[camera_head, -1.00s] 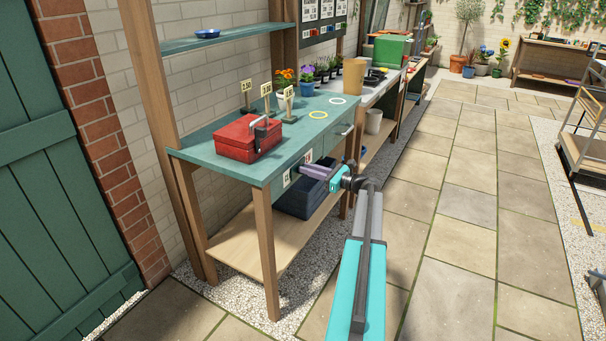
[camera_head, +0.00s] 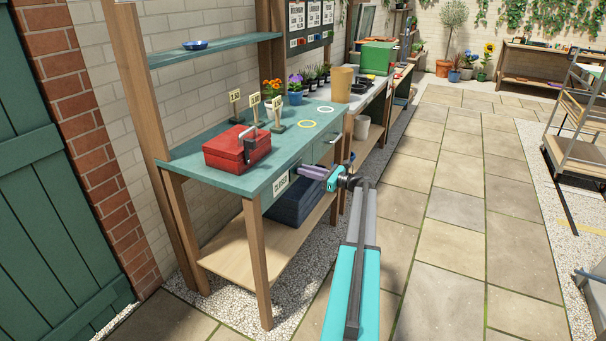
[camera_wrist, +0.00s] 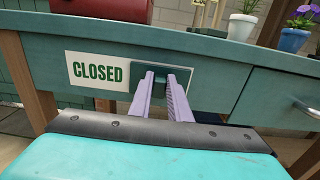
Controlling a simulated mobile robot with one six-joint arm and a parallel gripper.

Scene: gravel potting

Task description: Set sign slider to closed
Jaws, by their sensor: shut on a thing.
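The sign (camera_wrist: 98,72) is a white plate on the front edge of the teal bench, and it reads CLOSED in green letters. It also shows small in the head view (camera_head: 281,184). The slider (camera_wrist: 150,78) is a dark green piece at the sign's right, partly hidden by my fingers. My gripper (camera_wrist: 162,85) has its two lilac fingers shut on the slider. In the head view my gripper (camera_head: 304,171) reaches the bench front from the right.
A red cash box (camera_head: 237,148) sits on the bench top (camera_head: 205,180) above the sign. A drawer (camera_wrist: 285,100) with a metal handle lies to the right. A dark crate (camera_head: 300,203) stands on the lower shelf. The paving (camera_head: 440,235) to the right is clear.

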